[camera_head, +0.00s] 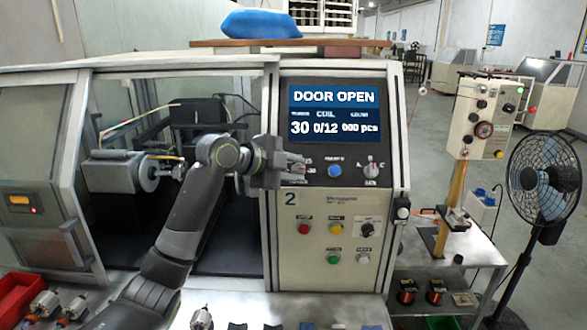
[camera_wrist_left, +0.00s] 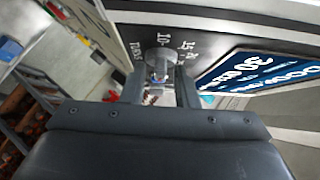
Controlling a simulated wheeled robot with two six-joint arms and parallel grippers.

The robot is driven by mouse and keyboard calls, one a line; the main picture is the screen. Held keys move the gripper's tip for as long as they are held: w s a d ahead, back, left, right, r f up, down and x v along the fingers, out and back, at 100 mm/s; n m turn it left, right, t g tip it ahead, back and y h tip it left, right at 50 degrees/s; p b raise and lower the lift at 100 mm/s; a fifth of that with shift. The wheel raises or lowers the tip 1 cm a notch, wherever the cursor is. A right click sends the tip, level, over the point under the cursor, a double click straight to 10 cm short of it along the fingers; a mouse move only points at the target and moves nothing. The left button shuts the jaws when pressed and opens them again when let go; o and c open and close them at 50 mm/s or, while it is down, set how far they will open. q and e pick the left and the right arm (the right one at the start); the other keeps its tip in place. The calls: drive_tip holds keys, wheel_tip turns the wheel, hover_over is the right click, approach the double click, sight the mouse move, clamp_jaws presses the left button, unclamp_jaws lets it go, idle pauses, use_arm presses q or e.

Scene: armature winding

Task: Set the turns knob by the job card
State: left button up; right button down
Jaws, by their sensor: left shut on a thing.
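The turns knob (camera_wrist_left: 158,58) is a grey round knob on the dark panel in the left wrist view, with a TURNS label and numbers around it. My left gripper (camera_wrist_left: 160,86) is shut on it, one finger on each side. In the head view my left gripper (camera_head: 288,168) reaches the panel from the left and hides the knob. The display (camera_head: 334,114) reads DOOR OPEN, 30, 0/12 and 000 pcs. I cannot make out a job card. My right gripper is not in view.
A blue button (camera_head: 334,171) and an A-B-C selector (camera_head: 371,170) sit right of my gripper. The machine's door opening (camera_head: 215,230) is behind my arm. A side table (camera_head: 455,249) and fan (camera_head: 545,178) stand right.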

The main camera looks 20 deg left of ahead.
use_arm(q)
drive_tip(key=shift+a, duration=0.1)
drive_tip(key=o, duration=0.5)
drive_tip(key=shift+o, duration=0.7)
drive_tip(key=shift+w+f, duration=0.15)
drive_tip(key=shift+a, duration=0.1)
drive_tip(key=b+v, duration=0.7)
drive_tip(key=v, duration=1)
drive_tip(key=shift+b, duration=0.35)
